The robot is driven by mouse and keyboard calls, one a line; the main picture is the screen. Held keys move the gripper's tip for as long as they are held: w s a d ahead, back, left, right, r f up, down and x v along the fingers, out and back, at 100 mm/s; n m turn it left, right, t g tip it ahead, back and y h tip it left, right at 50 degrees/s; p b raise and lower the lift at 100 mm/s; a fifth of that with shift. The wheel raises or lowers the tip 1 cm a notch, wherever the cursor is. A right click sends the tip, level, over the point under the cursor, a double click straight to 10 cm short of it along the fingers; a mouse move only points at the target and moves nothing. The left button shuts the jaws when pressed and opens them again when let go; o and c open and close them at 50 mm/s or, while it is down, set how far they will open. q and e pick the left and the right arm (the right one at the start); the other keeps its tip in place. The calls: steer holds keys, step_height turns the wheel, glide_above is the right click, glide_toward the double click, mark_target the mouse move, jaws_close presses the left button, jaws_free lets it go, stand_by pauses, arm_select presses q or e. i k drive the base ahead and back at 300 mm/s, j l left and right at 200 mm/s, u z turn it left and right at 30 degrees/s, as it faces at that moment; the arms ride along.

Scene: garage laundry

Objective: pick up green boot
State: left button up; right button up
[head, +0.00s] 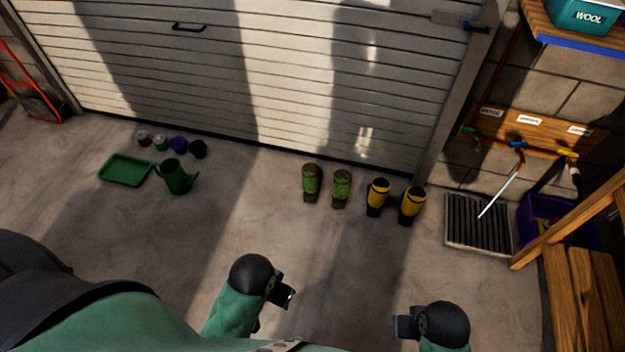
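Two green boots with brown lower parts stand upright side by side on the concrete floor in front of the garage door. The left green boot (312,180) and the right green boot (341,187) are a small gap apart. My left gripper (284,292) is low in the view, on the near side of the boots and apart from them. My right gripper (402,326) is further right and nearer the bottom edge, also well away from the boots. Both grippers look small and dark, and their finger gaps cannot be made out.
Yellow-and-black boots (377,195) stand just right of the green ones. A green tray (125,170), a green watering can (175,177) and several small pots (179,144) are at left. A grated mat (478,225) and wooden bench (580,290) are at right. The middle floor is clear.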

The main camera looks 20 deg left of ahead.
mark_target(311, 174)
steer(key=i+l+z, duration=0.15)
steer(key=l, duration=0.4)
steer(key=i+l+z, duration=0.2)
steer(key=i+l, duration=0.2)
steer(key=i+l+z, duration=0.15)
steer(key=i+l, duration=0.2)
steer(key=l, duration=0.2)
steer(key=i+j+u, duration=0.15)
steer(key=i, duration=0.3)
steer(key=i+j+u, duration=0.1)
steer(key=i+j, duration=0.15)
steer(key=i, duration=0.2)
steer(key=i+j+u, duration=0.15)
steer(key=i, duration=0.3)
